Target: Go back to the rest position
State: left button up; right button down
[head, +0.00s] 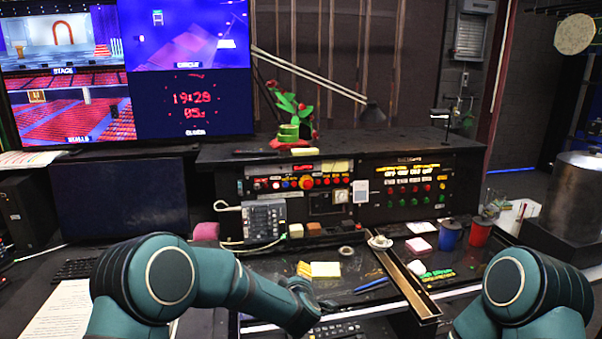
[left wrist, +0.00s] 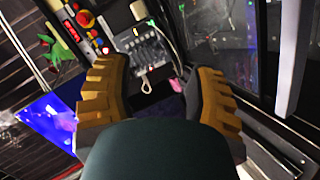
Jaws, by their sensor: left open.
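My left gripper (left wrist: 165,80) is open and empty in the left wrist view, its two ribbed brown fingers wide apart. Beyond its fingers are the console (left wrist: 120,45) with its red and yellow buttons and a grey keypad unit (left wrist: 150,50). In the head view my left arm reaches from the lower left to the front of the desk, and its gripper is mostly hidden behind the arm. The console (head: 340,222) stands behind it with rows of red, blue and green buttons, apart from the arm. My right arm shows at the lower right; its gripper is out of sight.
Blue mug (head: 450,237) and red mug (head: 480,231) stand on the right of the desk. Screens (head: 120,205) stand left; a metal pot (head: 573,195) stands right.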

pick_arm(q)
jog(key=s+a+f+m+g+h+b, duration=0.2)
jog(key=s+a+f+m+g, duration=0.1)
jog(key=s+f, duration=0.55)
jog(key=s+a+f+m+g+h+b, duration=0.1)
jog(key=s+a+f+m+g, duration=0.2)
jog(key=s+f, duration=0.55)
jog(key=s+a+f+m+g+h+b, duration=0.1)
jog(key=s+f+m+g, duration=0.1)
jog(key=s+f, duration=0.3)
jog(key=s+a+f+m+g+b, duration=0.1)
jog(key=s+f, duration=0.5)
jog(key=s, duration=0.8)
jog(key=m+g+b, duration=0.1)
jog(key=m+g, duration=0.1)
jog(key=g, duration=0.1)
jog(key=shift+a+h, duration=0.35)
jog(key=shift+h, duration=0.05)
